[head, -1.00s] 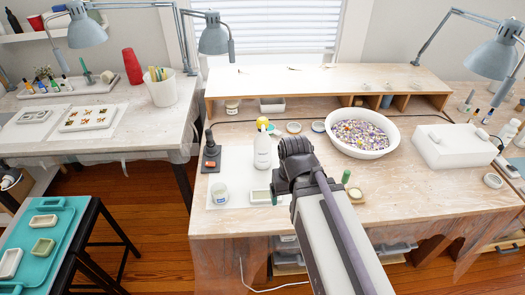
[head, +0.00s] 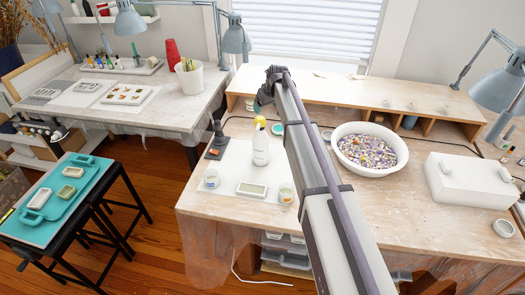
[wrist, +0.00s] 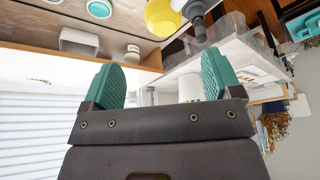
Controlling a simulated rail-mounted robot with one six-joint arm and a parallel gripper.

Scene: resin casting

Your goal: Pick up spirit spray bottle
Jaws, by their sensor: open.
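A white bottle (head: 261,152) stands upright on the white sheet on the middle bench, and looks like the spirit spray bottle; its label cannot be read. A yellow thing (head: 260,122) shows just above its top, and I cannot tell whether it touches the bottle. My gripper (head: 264,97) is raised above the bench behind the bottle in the picture, its fingers small and partly hidden. In the wrist view my gripper (wrist: 163,65) has its two green-padded fingers wide apart with nothing held. A yellow round thing (wrist: 162,17) lies beyond them.
A dark upright tool (head: 218,138) stands left of the bottle. Two cups (head: 211,179) (head: 286,193) and a small white mould (head: 252,189) stand in front. A white bowl of coloured pieces (head: 369,168) is to the right. A wooden shelf (head: 330,88) runs along the back.

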